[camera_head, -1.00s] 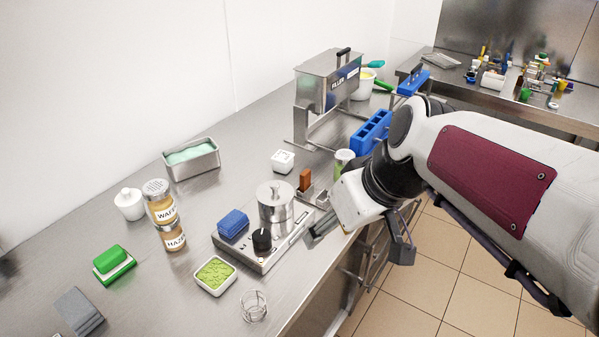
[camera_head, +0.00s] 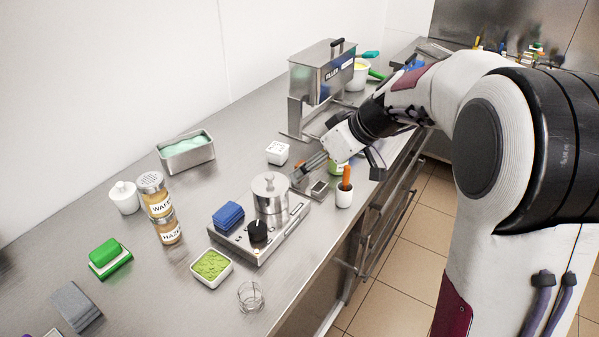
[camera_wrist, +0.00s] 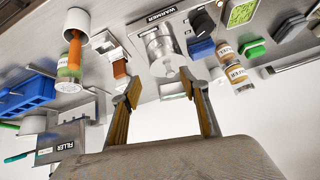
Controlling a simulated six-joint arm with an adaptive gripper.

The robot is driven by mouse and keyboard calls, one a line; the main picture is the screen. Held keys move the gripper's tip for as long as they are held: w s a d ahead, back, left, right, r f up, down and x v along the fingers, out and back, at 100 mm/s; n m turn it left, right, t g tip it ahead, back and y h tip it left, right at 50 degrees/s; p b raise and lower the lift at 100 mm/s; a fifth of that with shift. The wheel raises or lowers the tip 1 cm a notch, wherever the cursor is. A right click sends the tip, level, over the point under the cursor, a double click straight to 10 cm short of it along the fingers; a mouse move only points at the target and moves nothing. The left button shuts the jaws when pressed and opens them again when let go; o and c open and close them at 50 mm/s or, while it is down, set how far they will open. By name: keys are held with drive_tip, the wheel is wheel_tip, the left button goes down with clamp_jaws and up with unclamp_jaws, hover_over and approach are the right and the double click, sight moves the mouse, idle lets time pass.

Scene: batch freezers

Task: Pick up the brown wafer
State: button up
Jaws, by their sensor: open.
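The brown wafer (camera_wrist: 119,69) stands in a small metal holder in the wrist view, just beyond and left of my left finger, outside the gap between the fingers. In the head view my gripper (camera_head: 335,172) covers most or all of the wafer, while part of the metal holder (camera_head: 320,188) shows below it. My gripper (camera_wrist: 162,86) is open and empty, with its fingers spread wide above the counter. I cannot tell whether a finger touches the wafer.
A white cup (camera_head: 344,196) with an orange-brown handle stands close right of the holder. The warmer (camera_head: 240,240) with its metal pot (camera_head: 270,193) is to the left. A white tub (camera_head: 277,153) and the filler (camera_head: 322,75) stand behind. The front left counter has free room.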

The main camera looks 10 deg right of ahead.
drive_tip(key=n+t+y, duration=0.1)
drive_tip(key=n, duration=0.1)
approach(300, 163)
drive_tip(key=f, duration=0.1)
drive_tip(key=a+f, duration=0.1)
drive_tip(key=f, duration=0.1)
drive_tip(key=shift+a, duration=0.1)
drive_tip(key=shift+x, duration=1.3)
drive_tip(key=shift+w, duration=0.15)
drive_tip(key=shift+w+r+x, duration=0.1)
drive_tip(key=shift+w+x, duration=0.1)
drive_tip(key=shift+x, duration=1.1)
drive_tip(key=shift+w+r+x, duration=0.15)
drive_tip(key=shift+w+x, duration=0.05)
drive_tip(key=shift+x, duration=1.05)
drive_tip(key=c, duration=0.9)
